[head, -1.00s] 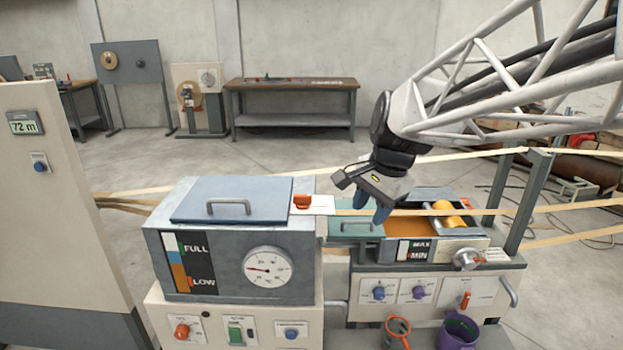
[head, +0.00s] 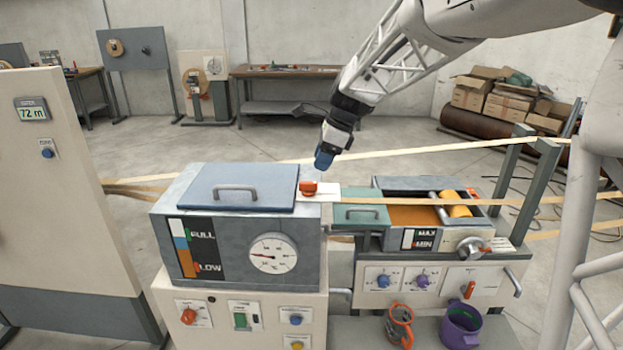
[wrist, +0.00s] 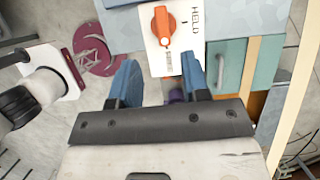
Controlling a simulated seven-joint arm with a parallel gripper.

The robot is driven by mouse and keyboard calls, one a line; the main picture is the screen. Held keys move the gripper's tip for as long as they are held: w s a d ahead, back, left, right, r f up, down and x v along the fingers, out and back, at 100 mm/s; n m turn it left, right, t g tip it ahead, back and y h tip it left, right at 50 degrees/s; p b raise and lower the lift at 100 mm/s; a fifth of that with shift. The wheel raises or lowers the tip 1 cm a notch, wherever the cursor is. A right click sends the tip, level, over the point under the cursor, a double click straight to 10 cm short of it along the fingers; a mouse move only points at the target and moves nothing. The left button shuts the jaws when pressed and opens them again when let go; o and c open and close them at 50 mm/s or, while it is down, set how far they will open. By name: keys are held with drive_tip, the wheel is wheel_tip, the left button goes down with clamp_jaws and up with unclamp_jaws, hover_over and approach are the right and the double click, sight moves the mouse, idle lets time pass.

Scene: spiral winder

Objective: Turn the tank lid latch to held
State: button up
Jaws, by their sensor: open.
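The tank lid latch is an orange knob (head: 308,187) on a white plate at the right edge of the grey tank (head: 320,225), beside the blue lid (head: 255,188) with its grey handle. The wrist view shows the orange knob (wrist: 163,24) near the top, with the word HELD on the plate to its right; the knob's white pointer mark faces down in that view. My gripper (head: 324,158) is above and slightly right of the knob, apart from it. In the wrist view my blue fingers (wrist: 160,85) are spread with nothing between them.
A green lid (head: 360,214) and a trough with an orange roller (head: 455,204) stand to the right. Pale strips (head: 430,149) run across behind my gripper and over the trough.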

sight(309, 182)
drive_tip(key=shift+w+a, duration=0.15)
drive_tip(key=shift+w, duration=0.05)
drive_tip(key=shift+f, duration=0.1)
drive_tip(key=shift+x, duration=3.9)
drive_tip(key=shift+c, duration=0.4)
clamp_jaws()
